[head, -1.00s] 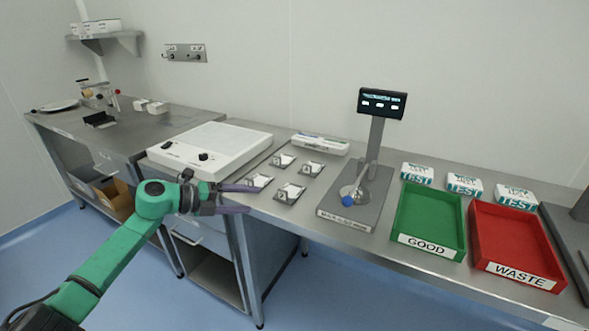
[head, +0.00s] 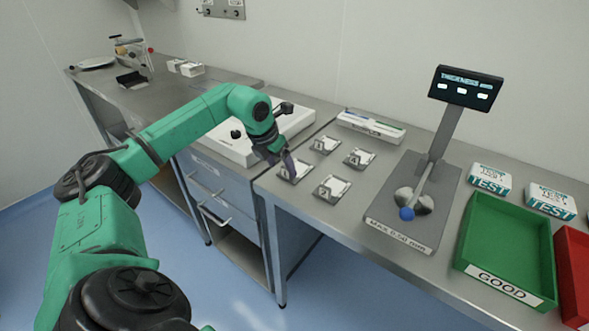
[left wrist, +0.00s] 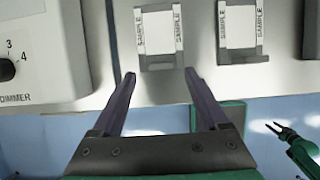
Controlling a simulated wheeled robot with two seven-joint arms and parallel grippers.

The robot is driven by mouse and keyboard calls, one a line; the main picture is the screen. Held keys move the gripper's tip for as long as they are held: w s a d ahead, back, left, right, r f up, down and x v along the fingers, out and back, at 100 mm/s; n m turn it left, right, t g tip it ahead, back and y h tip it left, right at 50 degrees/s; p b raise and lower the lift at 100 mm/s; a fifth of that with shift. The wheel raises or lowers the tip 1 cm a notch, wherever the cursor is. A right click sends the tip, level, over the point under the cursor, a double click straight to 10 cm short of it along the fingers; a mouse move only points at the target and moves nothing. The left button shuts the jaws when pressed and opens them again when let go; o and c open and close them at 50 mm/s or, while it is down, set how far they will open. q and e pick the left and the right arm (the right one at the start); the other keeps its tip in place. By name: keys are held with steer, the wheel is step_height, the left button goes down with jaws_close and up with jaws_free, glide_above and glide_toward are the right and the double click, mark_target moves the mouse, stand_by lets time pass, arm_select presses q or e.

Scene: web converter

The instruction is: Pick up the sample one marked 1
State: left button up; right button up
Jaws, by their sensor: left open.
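Several small sample holders with white pieces lie on the steel bench in the head view. The front-left sample (head: 296,172) is the one at my left gripper (head: 285,163), which partly covers it. I cannot read a number on it. In the left wrist view this sample (left wrist: 160,38) has "SAMPLE" on its side strips. My left gripper (left wrist: 158,82) is open there, its two fingers pointing at the sample's near edge with nothing between them. A second sample (left wrist: 240,32) lies to its right. My right gripper (left wrist: 280,131) shows small at the lower right of the left wrist view.
A white dimmer box (head: 290,128) stands left of the samples. A gauge stand (head: 420,200) with a display (head: 466,88) stands to the right. Beyond it are a green GOOD tray (head: 510,240), a red WASTE tray (head: 575,270) and TEST boxes (head: 490,180).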

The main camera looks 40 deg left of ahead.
arm_select(q)
steer(key=shift+d+x, duration=0.2)
steer(key=shift+x, duration=1)
steer(key=shift+w+a+f, duration=0.1)
steer(key=shift+w+f, duration=0.05)
steer(key=shift+f, duration=0.1)
steer(key=shift+r, duration=0.1)
jaws_close()
